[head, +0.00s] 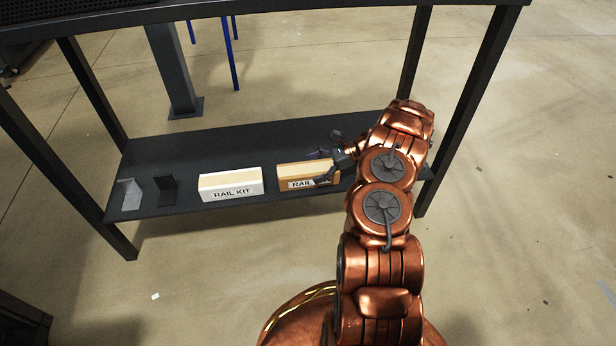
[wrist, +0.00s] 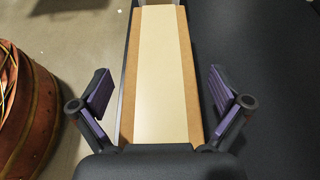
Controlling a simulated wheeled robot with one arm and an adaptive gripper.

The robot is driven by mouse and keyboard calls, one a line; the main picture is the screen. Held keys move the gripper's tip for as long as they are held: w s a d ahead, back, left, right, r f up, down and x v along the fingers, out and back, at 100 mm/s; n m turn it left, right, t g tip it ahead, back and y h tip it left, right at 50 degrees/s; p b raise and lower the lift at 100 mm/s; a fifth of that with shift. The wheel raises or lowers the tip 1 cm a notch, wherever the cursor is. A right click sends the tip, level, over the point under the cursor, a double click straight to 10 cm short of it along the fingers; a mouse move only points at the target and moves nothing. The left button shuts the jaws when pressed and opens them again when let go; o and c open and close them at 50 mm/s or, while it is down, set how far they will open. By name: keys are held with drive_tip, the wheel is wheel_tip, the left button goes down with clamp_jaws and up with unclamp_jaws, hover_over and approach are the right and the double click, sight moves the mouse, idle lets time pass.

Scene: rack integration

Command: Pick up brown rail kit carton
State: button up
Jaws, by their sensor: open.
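The brown rail kit carton (head: 292,182) lies on the dark lower shelf, with a pale strip along its top and a label on its front partly hidden by my gripper. In the wrist view the brown carton (wrist: 160,75) runs lengthwise up the middle of the picture. My gripper (head: 326,166) is at the carton's right end in the head view. In the wrist view my gripper (wrist: 161,92) is open, with one purple-padded finger on each side of the carton and a visible gap to both sides.
A white rail kit carton (head: 231,185) stands left of the brown one on the lower shelf (head: 240,142). A grey bracket (head: 131,194) and a black bracket (head: 166,190) are at the shelf's left end. The tabletop (head: 300,8) and table legs frame the space above the shelf.

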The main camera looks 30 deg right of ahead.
drive_tip(key=shift+c, duration=0.2)
drive_tip(key=c, duration=1.6)
drive_tip(key=shift+c, duration=0.2)
drive_tip(key=shift+r, duration=0.1)
